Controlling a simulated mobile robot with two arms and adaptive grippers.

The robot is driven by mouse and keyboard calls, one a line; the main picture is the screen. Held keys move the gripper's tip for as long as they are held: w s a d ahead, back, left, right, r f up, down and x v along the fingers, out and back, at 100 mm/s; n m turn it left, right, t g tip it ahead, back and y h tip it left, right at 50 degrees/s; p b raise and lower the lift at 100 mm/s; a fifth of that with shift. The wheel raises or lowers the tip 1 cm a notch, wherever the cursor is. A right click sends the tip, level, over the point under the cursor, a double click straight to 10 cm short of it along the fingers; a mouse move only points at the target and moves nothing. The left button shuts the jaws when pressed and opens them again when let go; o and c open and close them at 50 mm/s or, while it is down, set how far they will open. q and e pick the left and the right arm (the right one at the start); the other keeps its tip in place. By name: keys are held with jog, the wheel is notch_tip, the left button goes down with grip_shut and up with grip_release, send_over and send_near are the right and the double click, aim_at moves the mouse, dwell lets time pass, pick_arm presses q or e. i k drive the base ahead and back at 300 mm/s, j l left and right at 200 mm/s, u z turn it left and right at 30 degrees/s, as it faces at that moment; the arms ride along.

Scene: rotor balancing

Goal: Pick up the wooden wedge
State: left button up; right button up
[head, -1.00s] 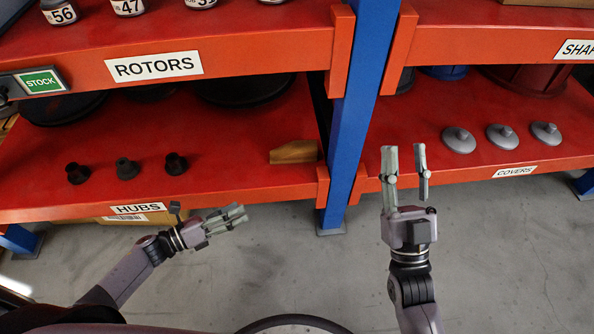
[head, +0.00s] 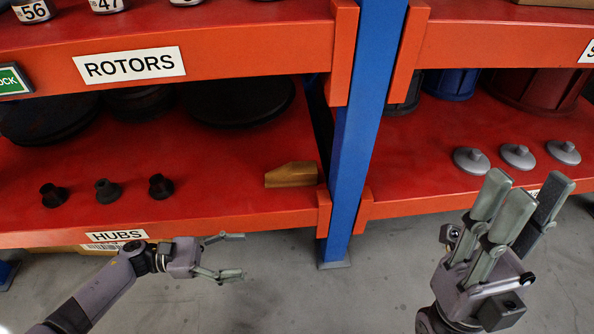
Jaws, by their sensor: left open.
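The wooden wedge (head: 291,175) lies on the red lower shelf (head: 235,200) at its right end, close to the blue post. It is a light brown block with a sloped left top. My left gripper (head: 243,255) is open and empty, in front of and below the shelf edge, to the lower left of the wedge. My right gripper (head: 523,195) is at the lower right, fingers pointing up, in front of the right shelf and well apart from the wedge. Its fingers stand apart with nothing visible between them.
Several black hubs (head: 108,190) stand on the lower shelf to the left of the wedge, with dark discs (head: 240,103) behind. The blue post (head: 352,170) rises just right of the wedge. Grey covers (head: 517,156) sit on the right shelf. The shelf between hubs and wedge is clear.

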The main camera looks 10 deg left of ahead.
aim_at(293, 173)
jog(key=i, duration=0.9)
